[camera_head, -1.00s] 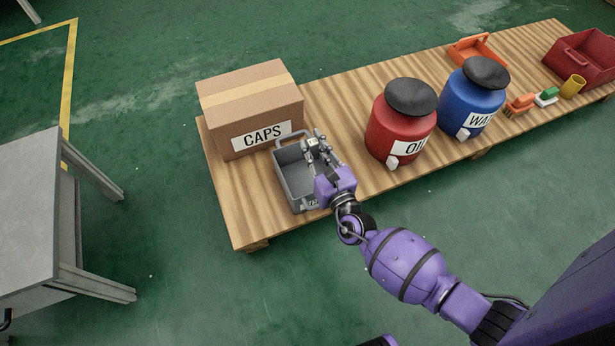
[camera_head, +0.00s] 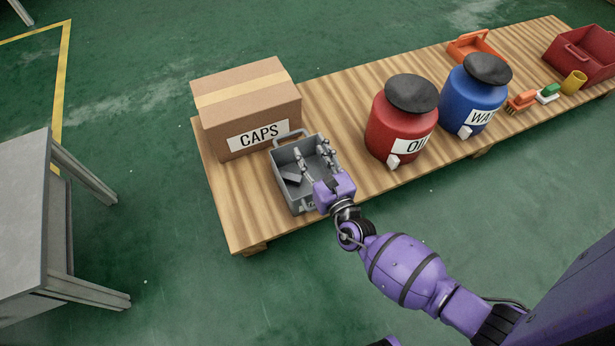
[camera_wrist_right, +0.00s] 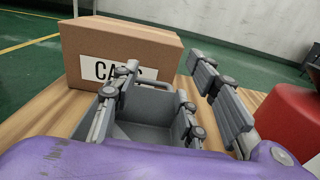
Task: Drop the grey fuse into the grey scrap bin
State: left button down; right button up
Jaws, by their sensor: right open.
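The grey scrap bin (camera_head: 281,183) stands near the left end of the low wooden platform, in front of the CAPS box. It also shows in the right wrist view (camera_wrist_right: 150,103). A small dark grey block that looks like the grey fuse (camera_head: 292,178) lies inside the bin, towards its left side. My right gripper (camera_head: 312,153) is over the bin with its fingers spread and nothing between them. In the right wrist view its fingers (camera_wrist_right: 162,64) are apart and empty, and the bin shows between them. My left gripper is not in view.
The cardboard CAPS box (camera_head: 247,108) stands just behind the bin. A red OIL drum (camera_head: 392,130) and a blue drum (camera_head: 471,97) stand to the right. Brushes, a yellow cup (camera_head: 573,83) and a red crate (camera_head: 586,58) are farther right. A grey table (camera_head: 28,220) is at left.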

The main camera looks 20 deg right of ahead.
jog(key=s, duration=1.2)
jog(key=shift+d, duration=0.25)
